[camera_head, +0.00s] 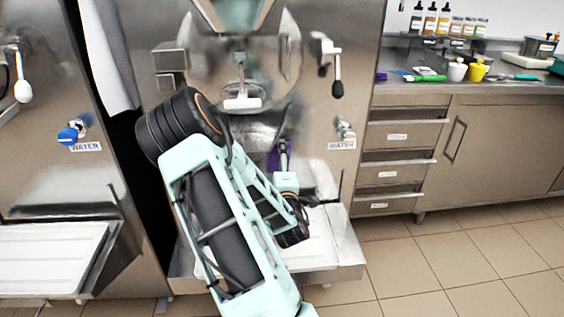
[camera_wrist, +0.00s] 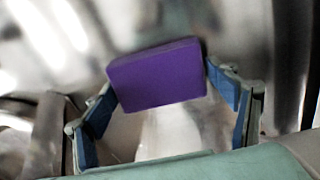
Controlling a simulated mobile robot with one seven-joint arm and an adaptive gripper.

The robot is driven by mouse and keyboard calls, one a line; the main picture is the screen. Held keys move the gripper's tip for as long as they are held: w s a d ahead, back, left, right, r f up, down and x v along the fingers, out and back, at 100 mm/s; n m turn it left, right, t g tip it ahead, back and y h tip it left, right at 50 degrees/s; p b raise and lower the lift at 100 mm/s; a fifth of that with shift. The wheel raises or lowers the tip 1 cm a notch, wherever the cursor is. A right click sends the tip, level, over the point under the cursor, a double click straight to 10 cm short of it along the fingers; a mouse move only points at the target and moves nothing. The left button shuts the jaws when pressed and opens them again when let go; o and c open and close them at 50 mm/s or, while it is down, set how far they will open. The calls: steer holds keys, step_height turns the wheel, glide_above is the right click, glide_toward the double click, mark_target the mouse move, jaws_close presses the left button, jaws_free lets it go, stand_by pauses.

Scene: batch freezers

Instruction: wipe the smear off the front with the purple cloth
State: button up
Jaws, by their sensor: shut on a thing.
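The purple cloth (camera_wrist: 158,78) is a folded block between my gripper's blue-padded fingers (camera_wrist: 168,92) in the wrist view. My gripper is shut on it. In the head view a small part of the purple cloth (camera_head: 274,158) shows behind my arm, at the steel front (camera_head: 262,125) of the middle batch freezer. The cloth is close to that front; I cannot tell whether it touches. A pale whitish patch (camera_wrist: 172,135) shows on the metal just below the cloth in the wrist view; I cannot tell surely whether it is the smear. My arm hides much of the front's lower part.
A white dispensing handle (camera_head: 242,102) hangs above the cloth. A tap (camera_head: 345,128) with a WATER label is to the right. A white drip tray (camera_head: 325,245) juts out below. Another freezer stands left; a counter with bottles and cups (camera_head: 457,72) stands right.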

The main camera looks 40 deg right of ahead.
steer(key=shift+d+b+v, duration=0.2)
steer(key=shift+b+v, duration=0.3)
steer(key=shift+v, duration=2.35)
steer(key=shift+s, duration=0.1)
steer(key=v, duration=0.3)
steer(key=shift+p, duration=0.3)
